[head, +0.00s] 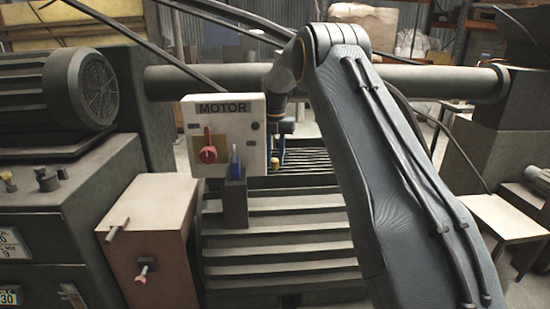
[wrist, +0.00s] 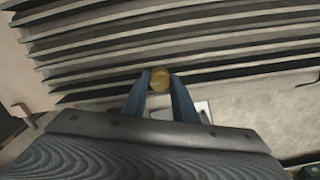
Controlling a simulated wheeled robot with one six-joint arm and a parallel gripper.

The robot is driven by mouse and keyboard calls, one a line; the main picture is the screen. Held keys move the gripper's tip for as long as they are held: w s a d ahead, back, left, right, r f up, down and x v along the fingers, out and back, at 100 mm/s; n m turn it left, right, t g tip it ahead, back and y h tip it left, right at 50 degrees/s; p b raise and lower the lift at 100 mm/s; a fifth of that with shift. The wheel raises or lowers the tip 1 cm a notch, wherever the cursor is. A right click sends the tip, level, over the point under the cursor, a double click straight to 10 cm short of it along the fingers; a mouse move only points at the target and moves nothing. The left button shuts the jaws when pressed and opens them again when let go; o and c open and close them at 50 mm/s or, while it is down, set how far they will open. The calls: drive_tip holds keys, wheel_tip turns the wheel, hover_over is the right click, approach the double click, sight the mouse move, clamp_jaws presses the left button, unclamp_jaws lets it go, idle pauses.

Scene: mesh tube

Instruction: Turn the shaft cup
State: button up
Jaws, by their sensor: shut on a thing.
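A round brass-coloured shaft cup (wrist: 160,80) sits between the two blue fingers of my gripper (wrist: 160,88) in the wrist view. The fingers are shut on it, one on each side. In the head view, a small yellowish bit of the cup (head: 275,162) shows beside the blue fingers of my gripper (head: 281,150), just right of the motor box. My arm and the box hide much of this area. The shaft behind the cup cannot be made out.
A white MOTOR box (head: 223,135) with a red knob and a blue lever stands close left of the gripper. Ribbed slats (head: 280,235) lie below. A horizontal pipe (head: 215,77) crosses behind. A reddish box (head: 148,240) with two small handles stands at the left.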

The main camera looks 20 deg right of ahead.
drive_tip(key=m, duration=0.4)
drive_tip(key=shift+m, duration=0.3)
drive_tip(key=m, duration=1.2)
drive_tip(key=shift+m, duration=0.3)
drive_tip(key=m, duration=0.3)
drive_tip(key=shift+m, duration=0.4)
drive_tip(key=m, duration=0.4)
drive_tip(key=shift+r, duration=0.1)
drive_tip(key=m, duration=0.8)
drive_tip(key=shift+m, duration=0.3)
drive_tip(key=m, duration=1)
drive_tip(key=shift+w+m, duration=0.1)
drive_tip(key=shift+m, duration=0.3)
drive_tip(key=m, duration=1)
drive_tip(key=shift+m, duration=0.4)
drive_tip(key=m, duration=0.4)
drive_tip(key=shift+m, duration=0.3)
drive_tip(key=shift+m+b, duration=0.75)
drive_tip(key=shift+m, duration=0.25)
